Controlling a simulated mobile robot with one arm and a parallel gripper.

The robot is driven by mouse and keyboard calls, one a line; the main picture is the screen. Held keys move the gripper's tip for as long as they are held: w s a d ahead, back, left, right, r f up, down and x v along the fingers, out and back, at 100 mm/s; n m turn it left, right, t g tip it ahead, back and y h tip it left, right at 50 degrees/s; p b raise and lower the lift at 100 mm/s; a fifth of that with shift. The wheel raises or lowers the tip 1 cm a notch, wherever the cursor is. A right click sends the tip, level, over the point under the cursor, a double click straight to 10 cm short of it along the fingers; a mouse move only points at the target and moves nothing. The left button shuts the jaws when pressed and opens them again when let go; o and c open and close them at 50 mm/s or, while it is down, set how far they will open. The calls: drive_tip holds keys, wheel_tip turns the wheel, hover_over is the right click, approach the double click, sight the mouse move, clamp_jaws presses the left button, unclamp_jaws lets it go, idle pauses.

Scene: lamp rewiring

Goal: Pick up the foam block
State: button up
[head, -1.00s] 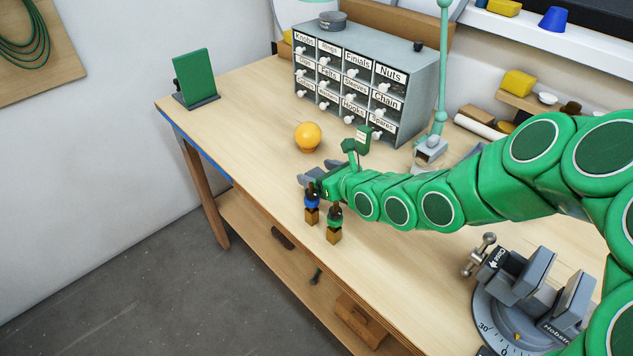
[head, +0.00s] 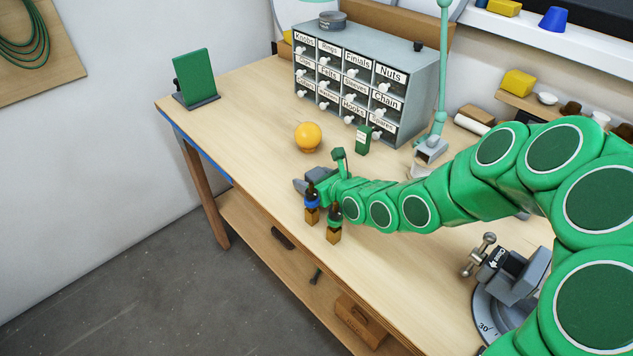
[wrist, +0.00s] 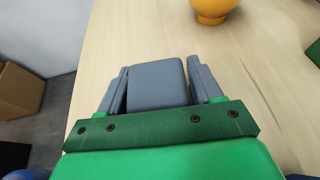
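The foam block looks like a grey, round-cornered block (wrist: 157,86) on the wooden bench top in the wrist view. My gripper (wrist: 158,68) has its two grey fingers on either side of the block, with narrow dark gaps along its sides. The fingers look open around it, and no firm contact shows. In the head view my gripper (head: 307,184) is low over the bench near its front edge. There the block is hard to tell apart from the grey fingers.
Two small dark-topped items, one blue-banded (head: 312,203) and one green-banded (head: 334,222), stand close in front of my gripper. A drawer cabinet (head: 345,30) is farther back. The bench's left side is largely clear.

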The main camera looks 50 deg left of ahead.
sight(312, 170)
drive_tip(key=c, duration=0.7)
drive_tip(key=shift+r, duration=0.1)
wheel_tip(312, 170, up, 10)
drive_tip(key=shift+f, duration=0.2)
